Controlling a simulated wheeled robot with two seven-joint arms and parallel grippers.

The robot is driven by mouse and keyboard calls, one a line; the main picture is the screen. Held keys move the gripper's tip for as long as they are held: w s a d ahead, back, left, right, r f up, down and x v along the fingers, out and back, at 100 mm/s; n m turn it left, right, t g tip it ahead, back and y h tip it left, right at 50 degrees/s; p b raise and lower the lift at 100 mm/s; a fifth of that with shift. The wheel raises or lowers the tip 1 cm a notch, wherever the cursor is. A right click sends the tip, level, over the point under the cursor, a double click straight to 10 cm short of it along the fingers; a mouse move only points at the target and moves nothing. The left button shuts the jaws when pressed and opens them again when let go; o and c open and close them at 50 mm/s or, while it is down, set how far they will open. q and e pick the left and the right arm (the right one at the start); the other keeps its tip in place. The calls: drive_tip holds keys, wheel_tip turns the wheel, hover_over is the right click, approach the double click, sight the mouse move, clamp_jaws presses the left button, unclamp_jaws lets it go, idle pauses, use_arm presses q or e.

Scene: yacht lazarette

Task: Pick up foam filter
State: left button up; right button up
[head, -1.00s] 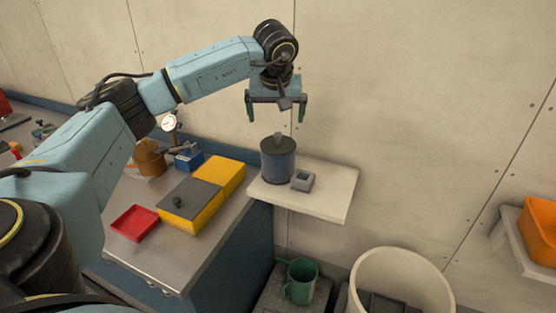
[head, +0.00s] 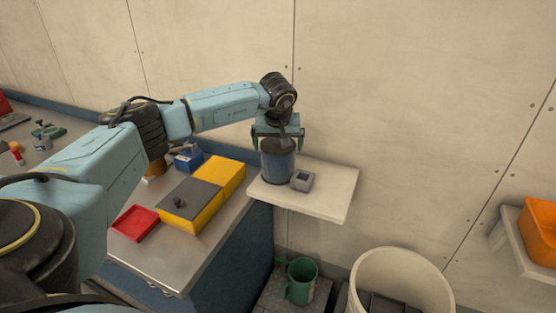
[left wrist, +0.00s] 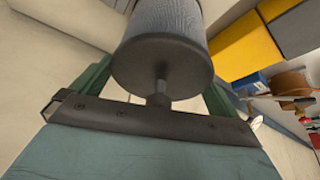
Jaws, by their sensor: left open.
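The foam filter, as I take it, is a blue-grey cylinder (head: 277,166) with a dark cap, upright on a pale wall shelf (head: 325,200). In the left wrist view its dark cap (left wrist: 160,65) and knob are close to the palm, and its body (left wrist: 165,18) looks finely ribbed. My left gripper (head: 278,143) is directly above it, pointing down, with its green fingers open on either side of the top. I cannot tell whether either finger touches it. My right gripper is not in view.
A small grey block (head: 302,181) stands close to the cylinder's right. Left of the shelf is a bench with a yellow and grey box (head: 190,208) and a red tray (head: 135,223). Below are a green jug (head: 302,283) and a white bin (head: 400,262).

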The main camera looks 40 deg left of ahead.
use_arm(q)
drive_tip(key=c, duration=0.7)
drive_tip(key=shift+r, duration=0.1)
